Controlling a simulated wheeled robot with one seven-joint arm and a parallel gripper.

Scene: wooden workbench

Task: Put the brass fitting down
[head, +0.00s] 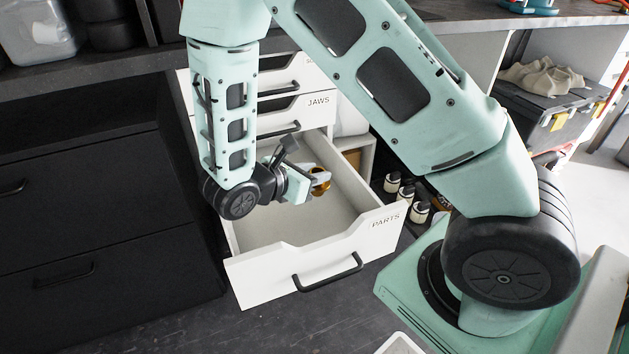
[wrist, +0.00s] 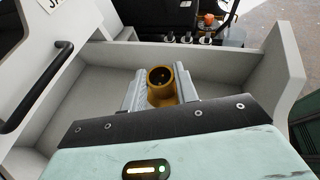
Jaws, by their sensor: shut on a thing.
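The brass fitting (wrist: 160,88) is a short golden tube with a side branch, seen in the wrist view between the two silver fingers. My gripper (wrist: 161,92) is shut on it. In the head view the fitting (head: 320,181) shows as a small golden piece at the tip of my gripper (head: 314,186). Both are over the open white drawer marked PARTS (head: 318,251). The drawer's visible floor is bare. Part of its inside is hidden behind my gripper. I cannot tell exactly how high the fitting is above the floor.
A closed drawer marked JAWS (head: 318,101) with a black handle is above the open one. Several small dark bottles with white labels (head: 392,183) stand to the right of the drawer. Dark cabinets (head: 70,190) fill the left side.

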